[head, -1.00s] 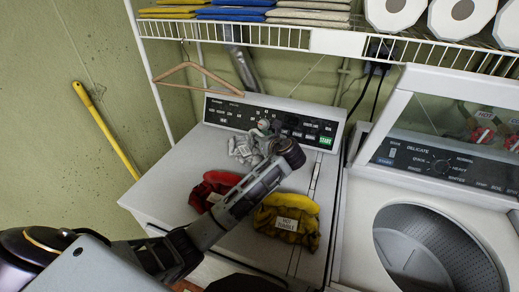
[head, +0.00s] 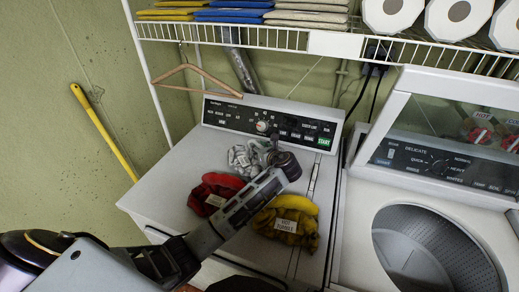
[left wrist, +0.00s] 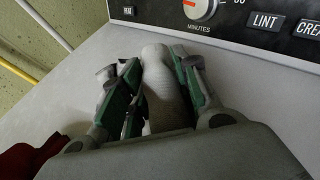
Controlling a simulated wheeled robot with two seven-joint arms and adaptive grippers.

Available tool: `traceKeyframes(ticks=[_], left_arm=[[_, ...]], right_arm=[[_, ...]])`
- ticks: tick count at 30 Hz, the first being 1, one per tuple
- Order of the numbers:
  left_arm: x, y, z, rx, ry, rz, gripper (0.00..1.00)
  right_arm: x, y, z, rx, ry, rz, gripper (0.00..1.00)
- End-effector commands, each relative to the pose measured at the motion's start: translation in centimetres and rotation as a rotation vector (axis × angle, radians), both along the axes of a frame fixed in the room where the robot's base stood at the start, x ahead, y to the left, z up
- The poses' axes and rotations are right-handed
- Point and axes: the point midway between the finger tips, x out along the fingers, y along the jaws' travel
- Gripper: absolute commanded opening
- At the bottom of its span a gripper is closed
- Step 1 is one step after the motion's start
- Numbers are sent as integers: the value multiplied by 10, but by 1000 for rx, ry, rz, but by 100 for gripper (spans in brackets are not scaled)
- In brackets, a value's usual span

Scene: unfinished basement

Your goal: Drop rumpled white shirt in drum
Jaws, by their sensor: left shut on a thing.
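The rumpled white shirt (head: 240,157) is a small pale bundle over the dryer top, near the control panel. My left gripper (head: 264,152) is shut on it; in the left wrist view the green-padded fingers (left wrist: 155,92) close on both sides of the white cloth (left wrist: 157,75). I cannot tell whether the shirt still touches the top. The drum (head: 415,250) is a round, perforated grey metal opening in the white washer at right, under a raised lid. The drum looks empty where I see it. My right gripper is not in view.
A red cloth (head: 213,190) and a yellow tagged cloth (head: 289,222) lie on the white dryer top (head: 170,190), partly beside my left arm. A wire shelf (head: 240,36) with folded cloths and white rolls hangs above. A wooden hanger (head: 195,75) hangs at left.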

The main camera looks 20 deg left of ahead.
Motion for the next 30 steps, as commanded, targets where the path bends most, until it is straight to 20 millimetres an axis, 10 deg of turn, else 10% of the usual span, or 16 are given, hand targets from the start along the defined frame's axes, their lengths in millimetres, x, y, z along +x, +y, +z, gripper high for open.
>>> traceKeyframes(ticks=[11,12,16,30], left_arm=[[0,0,-1,1,-1,0,0],[0,0,-1,-1,-1,0,36],[0,0,-2,0,0,0,52],[0,0,0,-1,-1,0,52]], right_arm=[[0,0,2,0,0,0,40],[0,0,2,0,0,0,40],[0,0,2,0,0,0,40],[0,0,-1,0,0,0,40]])
